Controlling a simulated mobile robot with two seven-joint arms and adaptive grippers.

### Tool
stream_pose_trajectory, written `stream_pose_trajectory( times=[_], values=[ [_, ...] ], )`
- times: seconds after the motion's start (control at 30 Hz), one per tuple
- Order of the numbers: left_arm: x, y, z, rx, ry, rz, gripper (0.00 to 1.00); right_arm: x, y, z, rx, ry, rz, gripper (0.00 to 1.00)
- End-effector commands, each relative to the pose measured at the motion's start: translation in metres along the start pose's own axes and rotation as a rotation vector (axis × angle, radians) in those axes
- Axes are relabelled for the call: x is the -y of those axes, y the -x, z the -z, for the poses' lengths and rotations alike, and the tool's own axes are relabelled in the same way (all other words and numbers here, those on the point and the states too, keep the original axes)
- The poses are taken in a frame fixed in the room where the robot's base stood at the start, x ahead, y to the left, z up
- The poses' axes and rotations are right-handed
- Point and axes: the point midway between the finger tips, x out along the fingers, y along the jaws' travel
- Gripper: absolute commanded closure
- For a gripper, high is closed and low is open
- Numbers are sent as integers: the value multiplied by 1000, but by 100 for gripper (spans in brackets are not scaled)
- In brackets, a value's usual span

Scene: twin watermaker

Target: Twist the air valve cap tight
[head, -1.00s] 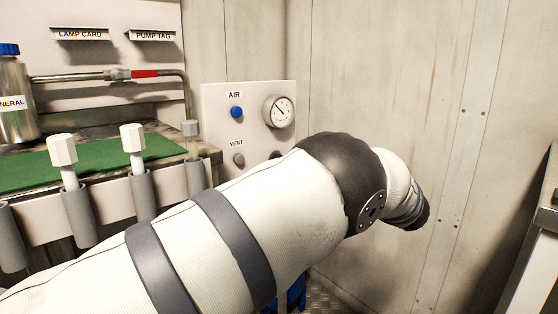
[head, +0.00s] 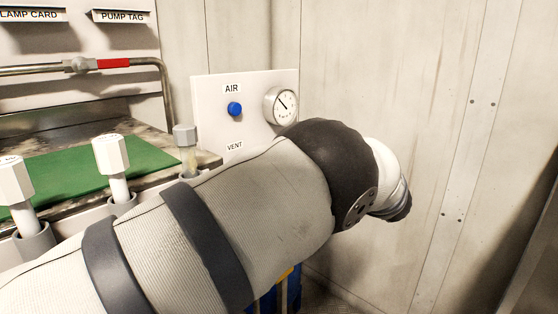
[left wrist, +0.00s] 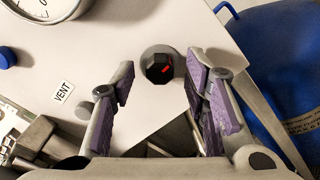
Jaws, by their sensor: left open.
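A blue round cap (head: 235,109) sits under the AIR label on the white panel (head: 205,95) in the head view. A blue round piece (left wrist: 7,57) also shows at the left edge of the left wrist view. My left gripper (left wrist: 161,82) is open and empty, pointing at the panel. In the head view my left arm hides the gripper and the panel's lower part. My right gripper is not in view.
A gauge (head: 281,105) is right of the AIR cap. A grey knob (left wrist: 84,110) is beside the VENT label. White-capped tools (head: 111,154) stand in holders along the bench with a green mat (head: 70,172). A blue container (left wrist: 272,70) is right of the panel.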

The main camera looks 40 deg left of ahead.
Motion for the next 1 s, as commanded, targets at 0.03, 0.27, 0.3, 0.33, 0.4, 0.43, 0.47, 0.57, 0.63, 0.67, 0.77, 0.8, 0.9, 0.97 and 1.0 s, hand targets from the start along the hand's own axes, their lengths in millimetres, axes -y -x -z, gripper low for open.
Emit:
stream_pose_trajectory(
  times=[0.03, 0.27, 0.3, 0.33, 0.4, 0.43, 0.47, 0.57, 0.63, 0.67, 0.77, 0.8, 0.9, 0.97, 1.0],
  values=[
    [0, 1, 0, 1, 0, 0, 58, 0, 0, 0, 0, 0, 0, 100],
    [0, 1, 0, 0, 0, 0, 58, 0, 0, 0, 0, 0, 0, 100],
    [0, 1, 0, 0, 0, 0, 58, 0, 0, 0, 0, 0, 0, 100],
    [0, 1, 0, 0, 0, 0, 58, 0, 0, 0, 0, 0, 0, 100],
    [0, 1, 0, 0, 0, 0, 70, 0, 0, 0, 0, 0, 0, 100],
    [0, 1, 0, 0, 0, 0, 76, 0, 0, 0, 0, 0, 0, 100],
    [0, 1, 0, 0, 0, 0, 83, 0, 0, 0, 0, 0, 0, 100],
    [0, 1, 0, 0, 0, 0, 100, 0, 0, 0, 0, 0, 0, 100],
    [0, 1, 0, 0, 0, 0, 100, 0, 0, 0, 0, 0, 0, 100],
    [0, 1, 0, 0, 0, 0, 100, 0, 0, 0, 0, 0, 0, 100],
    [0, 1, 0, -1, -4, 0, 100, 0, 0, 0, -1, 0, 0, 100],
    [0, 1, 0, -1, -9, 0, 100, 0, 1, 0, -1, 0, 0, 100],
    [-1, 1, 0, -2, -35, -1, 100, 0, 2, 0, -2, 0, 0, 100],
    [-1, 0, 0, -1, -59, -1, 100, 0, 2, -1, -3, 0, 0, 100],
    [-1, 0, 0, -2, -80, 0, 100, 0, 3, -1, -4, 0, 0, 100]
  ],
)
